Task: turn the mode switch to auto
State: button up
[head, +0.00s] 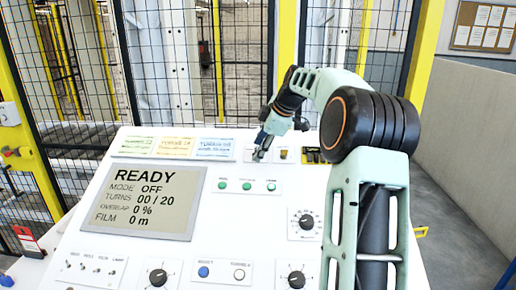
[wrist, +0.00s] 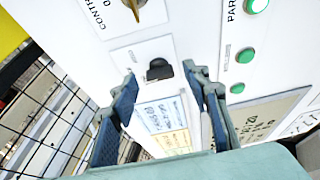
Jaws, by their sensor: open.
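A small black switch (wrist: 158,68) on a white plate shows in the wrist view, between and beyond my fingertips; its label cannot be read, so I cannot tell for sure that it is the mode switch. My gripper (wrist: 160,72) is open, with one finger on each side of the black switch in the picture; contact cannot be told. In the head view my gripper (head: 260,153) is at the panel's upper edge and hides the switch. The display (head: 142,203) reads READY, MODE OFF, TURNS 00 / 20.
A brass-coloured knob (wrist: 142,12) on a plate reading "CONTR..." sits beside the black switch. Green buttons (head: 247,185) lie below it on the panel. Coloured label cards (head: 175,147) are to the left. Wire fencing (head: 240,60) stands behind the panel.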

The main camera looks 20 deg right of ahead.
jog(key=shift+w+a+f, duration=0.1)
jog(key=shift+w+f, duration=0.2)
jog(key=shift+f, duration=0.25)
jog(key=c, duration=1.1)
jog(key=shift+f+b, duration=0.1)
jog(key=shift+b, duration=0.3)
jog(key=m+b, duration=0.2)
jog(key=b, duration=0.1)
jog(key=m+t+b, duration=0.1)
jog(key=b, duration=0.1)
jog(key=shift+s+a+f+m+h, duration=0.1)
jog(key=shift+f+m+h, duration=0.2)
jog(key=shift+h, duration=0.1)
jog(key=shift+a+r+m+t+h+b, duration=0.1)
jog(key=shift+m+t+h+b, duration=0.35)
jog(key=shift+m+b, duration=0.7)
jog(key=shift+s+r+m+t+h+b, duration=0.1)
jog(key=shift+m+t+h+b, duration=0.25)
jog(key=shift+m, duration=0.5)
jog(key=shift+r+m+h+b, duration=0.1)
jog(key=shift+m+b, duration=0.35)
jog(key=shift+m, duration=0.35)
